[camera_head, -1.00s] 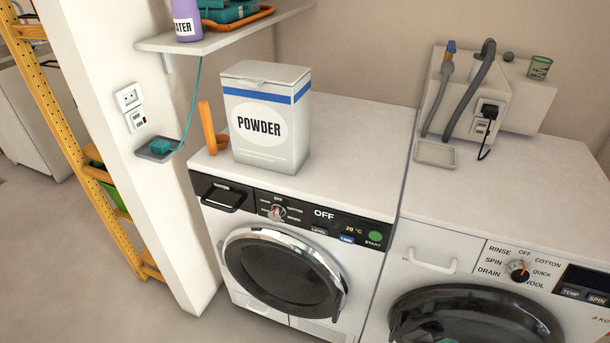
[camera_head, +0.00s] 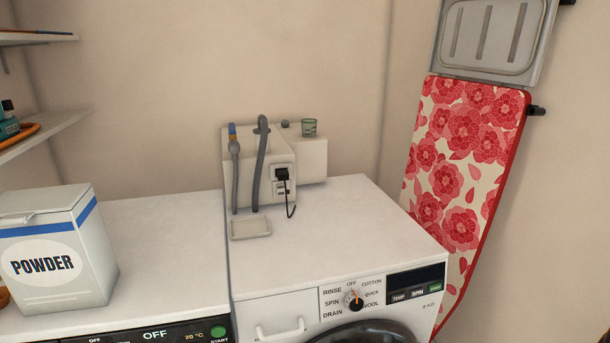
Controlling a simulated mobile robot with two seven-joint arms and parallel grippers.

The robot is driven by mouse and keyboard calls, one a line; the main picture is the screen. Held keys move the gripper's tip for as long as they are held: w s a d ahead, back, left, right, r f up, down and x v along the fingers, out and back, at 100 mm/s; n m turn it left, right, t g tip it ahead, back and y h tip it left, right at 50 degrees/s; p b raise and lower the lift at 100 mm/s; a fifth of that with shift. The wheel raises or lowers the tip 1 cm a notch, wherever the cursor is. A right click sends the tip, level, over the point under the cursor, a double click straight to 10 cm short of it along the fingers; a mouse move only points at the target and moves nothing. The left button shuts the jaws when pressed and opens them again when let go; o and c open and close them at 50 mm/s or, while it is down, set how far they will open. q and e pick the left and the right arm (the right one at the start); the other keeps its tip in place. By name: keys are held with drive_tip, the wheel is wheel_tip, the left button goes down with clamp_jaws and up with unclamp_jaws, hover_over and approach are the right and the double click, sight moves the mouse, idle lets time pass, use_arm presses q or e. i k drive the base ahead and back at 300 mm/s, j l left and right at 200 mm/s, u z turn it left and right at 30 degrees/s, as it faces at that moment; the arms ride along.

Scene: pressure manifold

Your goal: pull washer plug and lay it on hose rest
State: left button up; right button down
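The black washer plug (camera_head: 282,174) sits in the socket on the front of the white wall box behind the washer. Its black cord (camera_head: 291,207) hangs down to the washer top. A small, shallow, pale tray (camera_head: 251,228), which looks like the hose rest, lies empty on the washer top, in front of the box and left of the plug. Two grey hoses (camera_head: 259,165) rise from the box left of the plug. Neither of my grippers is in view.
The washer top (camera_head: 345,225) is mostly clear. A powder box (camera_head: 60,253) stands on the left machine. A flowered ironing board (camera_head: 455,175) leans at the right. Shelves (camera_head: 45,135) are at the left.

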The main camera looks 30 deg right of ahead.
sight(281, 173)
drive_tip(key=z, duration=0.95)
